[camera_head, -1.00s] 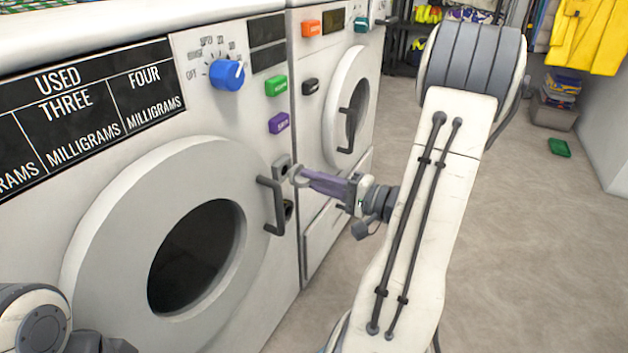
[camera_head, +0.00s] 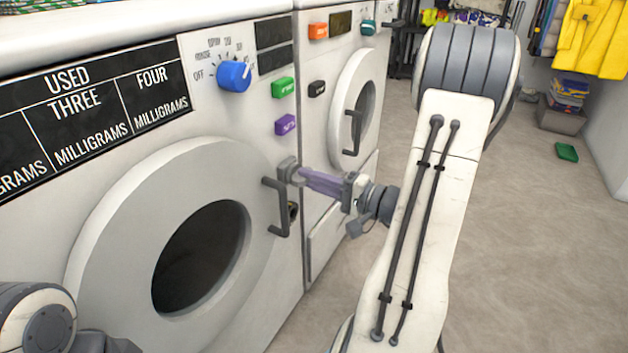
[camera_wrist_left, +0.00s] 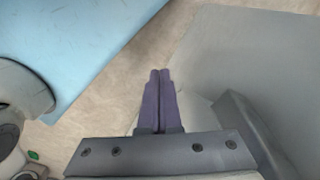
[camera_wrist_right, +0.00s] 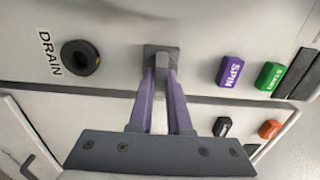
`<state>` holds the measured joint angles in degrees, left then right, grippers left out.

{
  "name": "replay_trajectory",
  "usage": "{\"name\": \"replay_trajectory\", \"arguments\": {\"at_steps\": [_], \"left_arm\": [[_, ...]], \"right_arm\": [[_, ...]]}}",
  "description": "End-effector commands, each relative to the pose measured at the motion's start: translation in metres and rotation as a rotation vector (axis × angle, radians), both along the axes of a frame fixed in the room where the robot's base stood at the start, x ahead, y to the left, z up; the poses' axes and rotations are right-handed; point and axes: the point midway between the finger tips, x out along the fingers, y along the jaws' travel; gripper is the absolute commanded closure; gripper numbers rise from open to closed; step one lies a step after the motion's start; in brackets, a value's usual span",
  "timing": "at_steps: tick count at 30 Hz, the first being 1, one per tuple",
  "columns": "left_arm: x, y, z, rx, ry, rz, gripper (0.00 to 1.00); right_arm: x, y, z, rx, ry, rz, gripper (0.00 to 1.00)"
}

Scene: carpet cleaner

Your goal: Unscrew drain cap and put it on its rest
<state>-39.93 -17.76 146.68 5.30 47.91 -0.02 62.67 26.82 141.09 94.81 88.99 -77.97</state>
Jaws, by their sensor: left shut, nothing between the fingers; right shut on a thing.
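My right gripper (camera_head: 308,178) is shut on the grey drain cap (camera_wrist_right: 161,68), which shows between the purple fingertips in the right wrist view. The cap is at the dark square rest (camera_wrist_right: 151,48) on the washer front, above the drain. I cannot tell whether it is fully seated there. The drain opening (camera_wrist_right: 80,58), a black ring beside the DRAIN label, is uncovered. It shows partly behind the door handle in the head view (camera_head: 293,211). My left gripper (camera_wrist_left: 158,74) is shut and empty, away from the cap.
The washer's round door (camera_head: 110,230) and its dark handle (camera_head: 272,205) are close to the rest and drain. A blue knob (camera_head: 234,76), a green button (camera_head: 283,87) and a purple button (camera_head: 285,124) sit above. Open floor (camera_head: 520,250) lies to the right.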

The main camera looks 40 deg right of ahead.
Motion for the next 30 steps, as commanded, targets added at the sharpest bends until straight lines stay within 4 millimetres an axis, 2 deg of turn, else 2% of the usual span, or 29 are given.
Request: {"name": "replay_trajectory", "arguments": {"at_steps": [5, 6, 8, 9, 20, 23, 30], "left_arm": [[0.000, 0.000, -0.001, 0.000, 0.000, 0.000, 1.00], [0.000, 0.000, 0.000, 0.000, 0.000, 0.000, 1.00], [0.000, 0.000, 0.000, 0.000, 0.000, 0.000, 1.00], [0.000, 0.000, 0.000, 0.000, 0.000, 0.000, 1.00], [0.000, 0.000, 0.001, 0.000, 0.000, 0.000, 1.00], [0.000, 0.000, 0.006, 0.000, 0.000, 0.000, 1.00], [0.000, 0.000, 0.020, 0.000, 0.000, 0.000, 1.00]], "right_arm": [[0.004, 0.002, 0.000, 0.000, 0.000, 0.002, 1.00], [0.004, 0.002, 0.000, 0.000, 0.000, 0.000, 0.76], [0.004, 0.002, 0.000, 0.000, 0.000, 0.000, 0.53], [0.004, 0.002, 0.000, 0.000, 0.000, 0.000, 0.49], [0.000, 0.000, 0.001, 0.001, 0.001, -0.001, 0.49], [-0.010, -0.005, 0.001, 0.001, 0.002, -0.005, 0.49], [-0.052, -0.023, 0.003, 0.002, 0.001, -0.008, 0.49]]}}
